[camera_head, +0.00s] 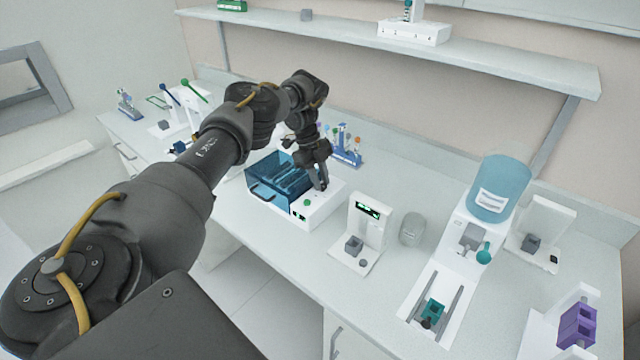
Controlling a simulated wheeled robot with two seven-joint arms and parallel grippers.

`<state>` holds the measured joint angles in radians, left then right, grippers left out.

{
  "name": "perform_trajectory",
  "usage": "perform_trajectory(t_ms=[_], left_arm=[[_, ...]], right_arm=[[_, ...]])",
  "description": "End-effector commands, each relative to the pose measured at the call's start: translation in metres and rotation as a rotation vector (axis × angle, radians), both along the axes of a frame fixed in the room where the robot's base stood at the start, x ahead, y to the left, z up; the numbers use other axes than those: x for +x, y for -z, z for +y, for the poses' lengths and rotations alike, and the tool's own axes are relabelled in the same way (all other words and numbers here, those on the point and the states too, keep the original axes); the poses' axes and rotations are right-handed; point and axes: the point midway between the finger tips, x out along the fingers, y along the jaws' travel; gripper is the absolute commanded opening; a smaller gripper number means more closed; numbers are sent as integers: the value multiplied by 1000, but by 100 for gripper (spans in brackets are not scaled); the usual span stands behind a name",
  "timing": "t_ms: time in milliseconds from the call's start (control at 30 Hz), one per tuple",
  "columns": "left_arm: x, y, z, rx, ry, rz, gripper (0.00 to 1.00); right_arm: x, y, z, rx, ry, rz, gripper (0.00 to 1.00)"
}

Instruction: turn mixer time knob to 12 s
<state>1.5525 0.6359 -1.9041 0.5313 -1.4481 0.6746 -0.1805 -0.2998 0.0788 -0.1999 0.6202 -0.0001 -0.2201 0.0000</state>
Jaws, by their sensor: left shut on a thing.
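The mixer appears to be the white box (322,208) with a clear blue lid (266,190) near the middle of the bench. Its front shows small green-lit displays (299,215), too small to read, and a green button (307,203) on top. My left gripper (321,186) reaches down over the right part of the box top, pointing downward. Its fingers are shut on a small dark knob there, mostly hidden by the fingers. The knob's setting cannot be read. My right gripper is out of view.
A tube rack (345,157) with coloured tubes stands behind the box. To the right are a white device with a green display (368,211), a grey jar (412,229) and a blue-topped dispenser (500,188). A shelf (480,62) runs above the bench.

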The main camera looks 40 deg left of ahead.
Motion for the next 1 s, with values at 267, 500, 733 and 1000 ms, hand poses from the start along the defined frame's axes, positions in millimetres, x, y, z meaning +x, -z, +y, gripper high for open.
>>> perform_trajectory(t_ms=[267,500,733,1000], left_arm=[[0,1,-1,-1,35,2,0],[0,1,-1,-2,38,4,0],[-1,1,-1,-2,38,5,34],[0,1,-1,-1,37,3,44]], right_arm=[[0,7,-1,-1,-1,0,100],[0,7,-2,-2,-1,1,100],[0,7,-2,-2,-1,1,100],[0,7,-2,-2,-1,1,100]])
